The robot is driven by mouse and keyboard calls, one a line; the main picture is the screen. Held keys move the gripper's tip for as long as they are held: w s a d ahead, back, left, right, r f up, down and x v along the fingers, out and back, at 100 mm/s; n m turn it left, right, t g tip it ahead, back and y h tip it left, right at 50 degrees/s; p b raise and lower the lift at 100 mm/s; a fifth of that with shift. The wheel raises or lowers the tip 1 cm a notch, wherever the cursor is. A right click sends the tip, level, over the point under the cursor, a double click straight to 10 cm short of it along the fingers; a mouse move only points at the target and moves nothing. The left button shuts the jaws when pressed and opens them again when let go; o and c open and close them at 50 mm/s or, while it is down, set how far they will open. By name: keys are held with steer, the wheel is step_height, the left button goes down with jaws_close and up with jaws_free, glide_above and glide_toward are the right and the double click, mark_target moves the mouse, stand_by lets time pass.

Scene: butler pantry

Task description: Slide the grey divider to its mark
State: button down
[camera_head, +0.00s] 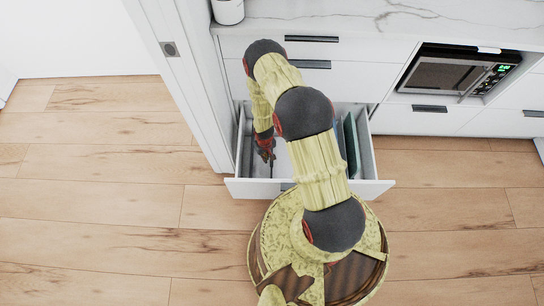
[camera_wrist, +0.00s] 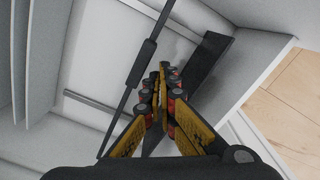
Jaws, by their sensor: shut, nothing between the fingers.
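In the wrist view a thin dark grey upright piece with a thicker grip at its middle, which looks like the grey divider (camera_wrist: 141,62), crosses the white drawer. My gripper (camera_wrist: 162,72) is shut and empty, its fingertips just right of the grip; I cannot tell whether they touch it. A short dark strip (camera_wrist: 88,101) lies on the drawer floor left of the divider; it may be the mark. In the head view my gripper (camera_head: 269,155) is down inside the left part of the open drawer (camera_head: 240,188). My arm hides the drawer's middle.
A dark flat strip (camera_wrist: 208,62) lies right of my fingertips, near the drawer wall. Dark green panels (camera_head: 351,145) stand at the drawer's right side. A white door frame (camera_head: 185,90) is close on the left. A microwave (camera_head: 455,75) sits at the right. Wooden floor is clear at left.

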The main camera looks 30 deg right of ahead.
steer(key=shift+f+b, duration=1.15)
steer(key=shift+f, duration=0.4)
steer(key=shift+d, duration=0.1)
steer(key=shift+s+d+b, duration=0.3)
steer(key=shift+s+d, duration=0.25)
steer(key=shift+d, duration=0.25)
steer(key=shift+s+d+b, duration=0.25)
steer(key=shift+s+d, duration=0.3)
steer(key=shift+d, duration=0.25)
steer(key=shift+s+d+b, duration=0.3)
steer(key=shift+s+d, duration=0.25)
steer(key=shift+d, duration=0.35)
steer(key=shift+s+d+b, duration=0.15)
steer(key=shift+s+d, duration=0.4)
steer(key=shift+d, duration=0.25)
steer(key=shift+s+d+b, duration=0.2)
steer(key=shift+s+d, duration=0.4)
steer(key=shift+d, duration=0.2)
steer(key=shift+s+d+b, duration=0.15)
steer(key=shift+s+d, duration=0.4)
steer(key=shift+d, duration=0.35)
step_height(320, 180, up, 7)
steer(key=p, duration=0.5)
steer(key=shift+w+a+p, duration=0.25)
steer(key=shift+a+p, duration=0.1)
steer(key=shift+a, duration=0.1)
